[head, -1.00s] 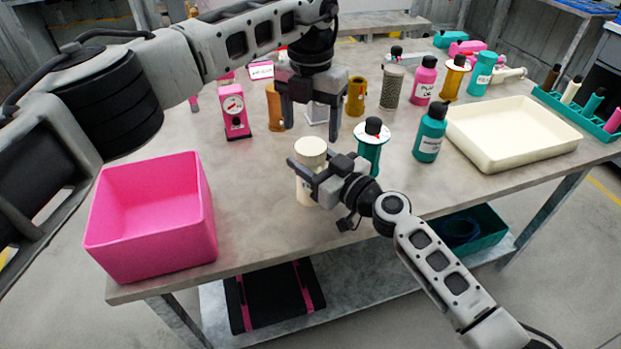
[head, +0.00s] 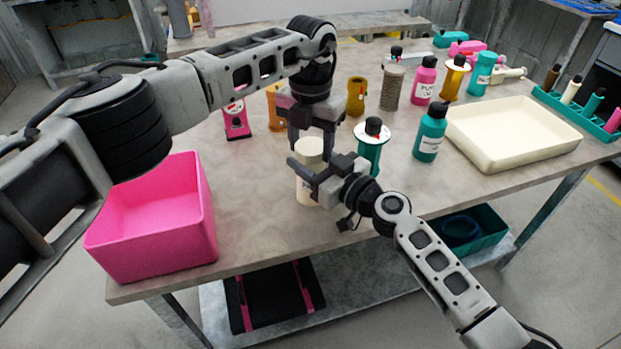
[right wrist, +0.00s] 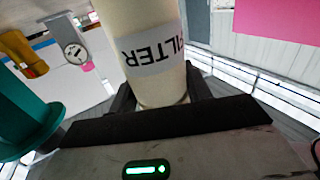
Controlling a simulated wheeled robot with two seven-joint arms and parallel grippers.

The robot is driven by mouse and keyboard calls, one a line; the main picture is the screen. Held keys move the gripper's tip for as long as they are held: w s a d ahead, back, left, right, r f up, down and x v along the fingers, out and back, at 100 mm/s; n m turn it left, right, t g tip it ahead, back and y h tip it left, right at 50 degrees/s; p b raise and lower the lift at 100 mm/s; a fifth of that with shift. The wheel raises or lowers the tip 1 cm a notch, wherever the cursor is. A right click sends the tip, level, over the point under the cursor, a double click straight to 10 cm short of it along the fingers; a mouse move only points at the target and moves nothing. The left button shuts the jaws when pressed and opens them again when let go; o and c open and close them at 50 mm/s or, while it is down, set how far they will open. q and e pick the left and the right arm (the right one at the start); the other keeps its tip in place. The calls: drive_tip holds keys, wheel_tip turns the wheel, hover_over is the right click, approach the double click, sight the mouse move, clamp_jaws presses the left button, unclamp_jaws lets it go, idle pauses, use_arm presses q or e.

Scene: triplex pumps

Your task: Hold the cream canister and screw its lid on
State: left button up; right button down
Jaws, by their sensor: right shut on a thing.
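The cream canister (head: 308,188) stands upright near the front of the table, with a cream top (head: 310,150) that looks like its lid. How far the lid is turned on cannot be seen. My right gripper (head: 312,180) is shut around the canister's side from the right. In the right wrist view the canister (right wrist: 150,45) sits between the fingers, with a label reading FILTER. My left gripper (head: 311,142) points down over the canister's top, its fingers on either side of it. Whether they touch the lid is unclear.
A teal-bodied pump (head: 372,150) with a black knob stands close to the right of the canister. A teal bottle (head: 430,132) and a cream tray (head: 515,130) are further right. A pink bin (head: 150,220) is at left. Bare table lies between bin and canister.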

use_arm(q)
drive_tip(key=m, duration=0.4)
drive_tip(key=o, duration=1.2)
drive_tip(key=shift+c, duration=0.2)
wheel_tip(320, 180, up, 12)
use_arm(e)
drive_tip(key=c, duration=0.6)
unclamp_jaws()
